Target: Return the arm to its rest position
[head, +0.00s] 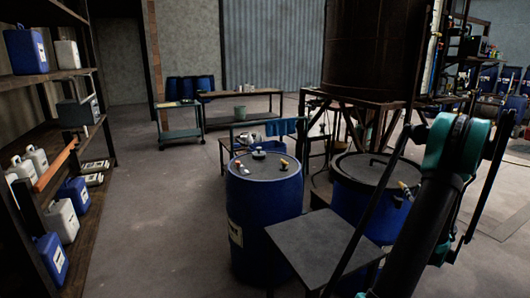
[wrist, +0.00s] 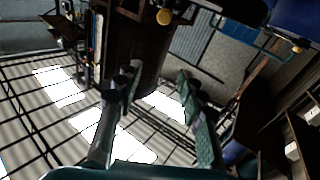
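My arm fills the right foreground of the head view, a black link rising to a teal joint at the upper right. My gripper does not clearly show there. In the wrist view my gripper (wrist: 157,77) has its two fingers apart, with nothing held between them. The wrist view is tilted, and the large dark vat (wrist: 150,45) lies beyond the fingertips. That dark vat (head: 372,45) stands on a metal frame in the head view.
A blue drum (head: 265,215) with small items on its lid stands ahead, beside a second blue drum (head: 345,210). A dark small table (head: 322,245) is close in front. A shelf rack (head: 75,75) with containers lines the left. Floor (head: 160,220) between rack and drum is clear.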

